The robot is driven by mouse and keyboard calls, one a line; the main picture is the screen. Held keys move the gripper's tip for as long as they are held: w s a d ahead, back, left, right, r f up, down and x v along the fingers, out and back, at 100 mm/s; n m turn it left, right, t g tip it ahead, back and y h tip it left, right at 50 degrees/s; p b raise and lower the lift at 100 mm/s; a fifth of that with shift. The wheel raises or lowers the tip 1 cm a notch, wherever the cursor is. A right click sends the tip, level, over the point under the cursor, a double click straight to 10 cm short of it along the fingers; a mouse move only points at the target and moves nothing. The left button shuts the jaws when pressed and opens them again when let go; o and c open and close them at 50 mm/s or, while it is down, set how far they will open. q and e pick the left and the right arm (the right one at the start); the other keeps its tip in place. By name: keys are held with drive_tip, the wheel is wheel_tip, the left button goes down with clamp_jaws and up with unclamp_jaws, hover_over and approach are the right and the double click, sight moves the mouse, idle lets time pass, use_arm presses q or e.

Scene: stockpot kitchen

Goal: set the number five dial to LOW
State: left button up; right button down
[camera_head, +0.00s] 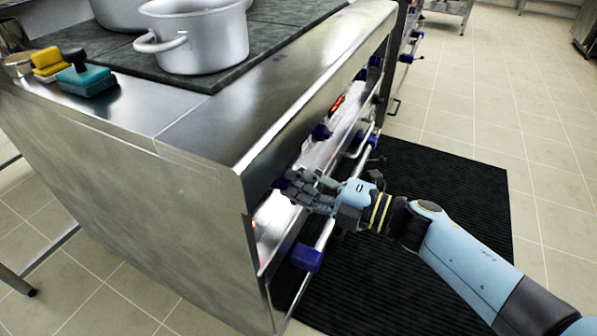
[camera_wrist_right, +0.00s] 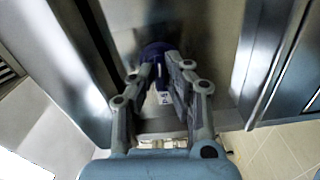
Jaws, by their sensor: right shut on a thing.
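The stove front (camera_head: 300,150) carries several dark blue dials along its panel. My right gripper (camera_head: 291,184) reaches in from the right to the panel and is shut on a blue dial (camera_wrist_right: 154,50), which sits between its fingertips in the wrist view. The gripper also shows in the wrist view (camera_wrist_right: 163,72). The fingers hide part of the held dial in the head view, and I cannot read its number or setting. Another blue dial (camera_head: 321,132) sits farther along the panel. My left gripper is not in view.
An oven handle rail with a blue end block (camera_head: 306,258) runs just below the gripper. A large pot (camera_head: 205,45) stands on the cooktop. Yellow (camera_head: 48,66) and teal (camera_head: 86,80) scrubbers lie on the steel top. A black ribbed mat (camera_head: 440,185) covers the floor.

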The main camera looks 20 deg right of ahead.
drive_tip(key=shift+m+p, duration=0.6)
drive_tip(key=shift+m, duration=0.5)
drive_tip(key=c, duration=1.4)
unclamp_jaws()
drive_tip(key=v, duration=1.2)
